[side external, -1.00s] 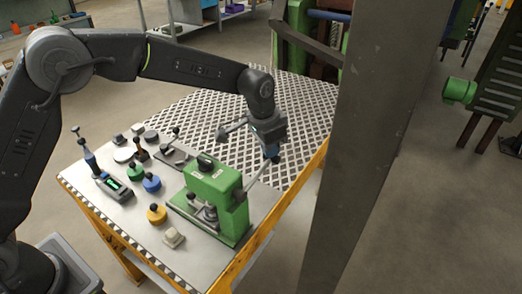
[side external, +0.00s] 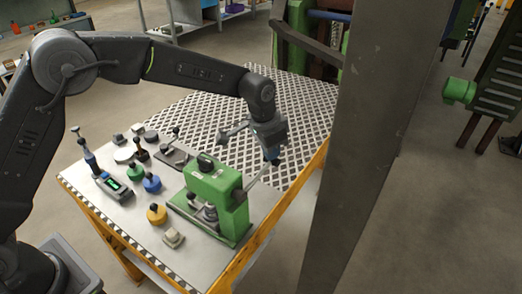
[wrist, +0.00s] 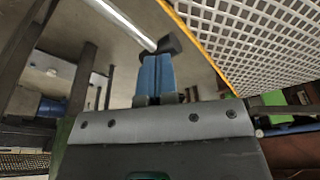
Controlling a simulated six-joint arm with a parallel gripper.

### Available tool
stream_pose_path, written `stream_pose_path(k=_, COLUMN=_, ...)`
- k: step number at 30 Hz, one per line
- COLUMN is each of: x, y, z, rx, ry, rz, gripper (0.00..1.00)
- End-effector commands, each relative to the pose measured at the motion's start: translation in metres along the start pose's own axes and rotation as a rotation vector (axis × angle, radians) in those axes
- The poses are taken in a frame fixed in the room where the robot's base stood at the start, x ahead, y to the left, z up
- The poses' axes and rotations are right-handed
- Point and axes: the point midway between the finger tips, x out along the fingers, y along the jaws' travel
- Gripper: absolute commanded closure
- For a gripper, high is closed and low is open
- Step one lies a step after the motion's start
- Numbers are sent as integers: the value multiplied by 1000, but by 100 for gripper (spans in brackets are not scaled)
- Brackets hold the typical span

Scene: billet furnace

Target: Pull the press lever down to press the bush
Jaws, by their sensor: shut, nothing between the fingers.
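The green press (side external: 215,195) stands on the near end of the bench. Its grey lever (side external: 258,177) slants up and to the right from the press's side. My gripper (side external: 273,160) is shut at the lever's upper end, with nothing between the fingers. In the wrist view, my blue fingers (wrist: 155,75) are together, close beside the lever's bar (wrist: 125,22) and its black knob (wrist: 172,43); I cannot tell whether they touch. Small metal parts (side external: 210,212) sit under the press head; I cannot make out the bush among them.
Yellow (side external: 157,214), blue (side external: 152,184) and green (side external: 136,172) round parts stand left of the press. A pale block (side external: 172,238) lies in front. The perforated bench top (side external: 300,105) behind is clear. A grey post (side external: 370,140) rises at the right, nearer the camera.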

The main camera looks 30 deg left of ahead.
Motion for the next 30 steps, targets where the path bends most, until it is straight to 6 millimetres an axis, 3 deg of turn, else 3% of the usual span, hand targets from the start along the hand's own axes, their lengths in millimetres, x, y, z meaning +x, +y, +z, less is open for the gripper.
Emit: stream_pose_path(k=30, x=13, y=0, z=4, rx=0, ry=-7, rz=1, gripper=100)
